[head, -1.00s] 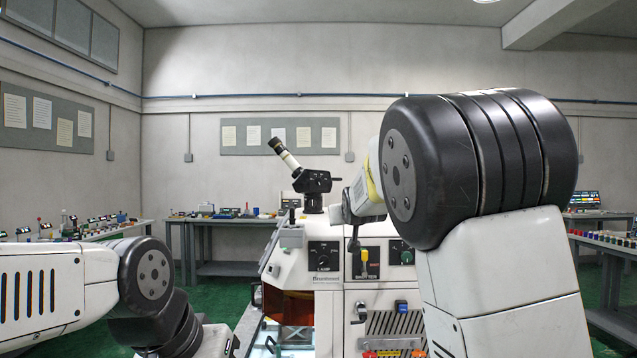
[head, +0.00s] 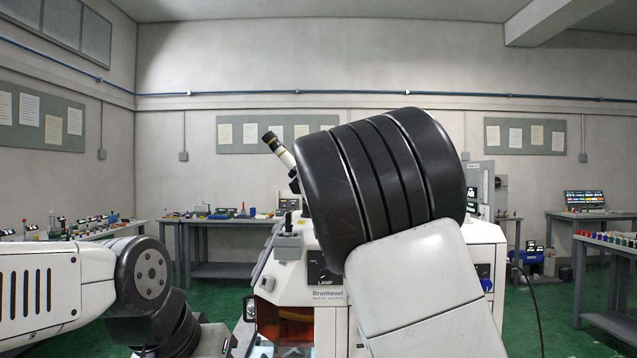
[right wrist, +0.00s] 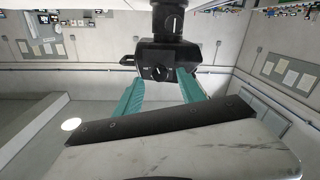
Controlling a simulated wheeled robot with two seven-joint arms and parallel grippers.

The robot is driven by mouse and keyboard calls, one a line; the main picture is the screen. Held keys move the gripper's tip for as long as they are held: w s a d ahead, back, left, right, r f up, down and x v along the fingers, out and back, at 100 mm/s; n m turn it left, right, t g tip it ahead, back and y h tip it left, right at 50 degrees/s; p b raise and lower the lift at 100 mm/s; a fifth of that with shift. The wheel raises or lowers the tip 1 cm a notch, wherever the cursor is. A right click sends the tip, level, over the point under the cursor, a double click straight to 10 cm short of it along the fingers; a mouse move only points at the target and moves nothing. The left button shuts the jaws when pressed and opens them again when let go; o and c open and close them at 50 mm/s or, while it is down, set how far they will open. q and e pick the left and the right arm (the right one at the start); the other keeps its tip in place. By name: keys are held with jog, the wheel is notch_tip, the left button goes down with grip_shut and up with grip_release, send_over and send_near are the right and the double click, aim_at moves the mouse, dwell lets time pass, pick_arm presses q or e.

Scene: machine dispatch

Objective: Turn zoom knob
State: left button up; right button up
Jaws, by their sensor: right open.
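The zoom knob (right wrist: 158,73) appears to be the small dark round knob on the black microscope head (right wrist: 178,53) in the right wrist view. My right gripper (right wrist: 160,76) has two teal fingers, open, one on each side of the knob. I see no clear contact, and the depth between fingertips and knob is hard to tell. In the head view the microscope's eyepiece tube (head: 278,149) shows, but my right arm hides most of the microscope head, the knob and the right gripper. My left arm is at the lower left; its gripper is not visible.
The white machine (head: 329,308) with a LAMP dial stands in front, partly covered by my right arm. Grey workbenches (head: 230,221) with small items line the back and sides.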

jog(key=shift+w+a, duration=0.15)
jog(key=shift+w, duration=2.25)
jog(key=shift+c, duration=0.2)
grip_shut()
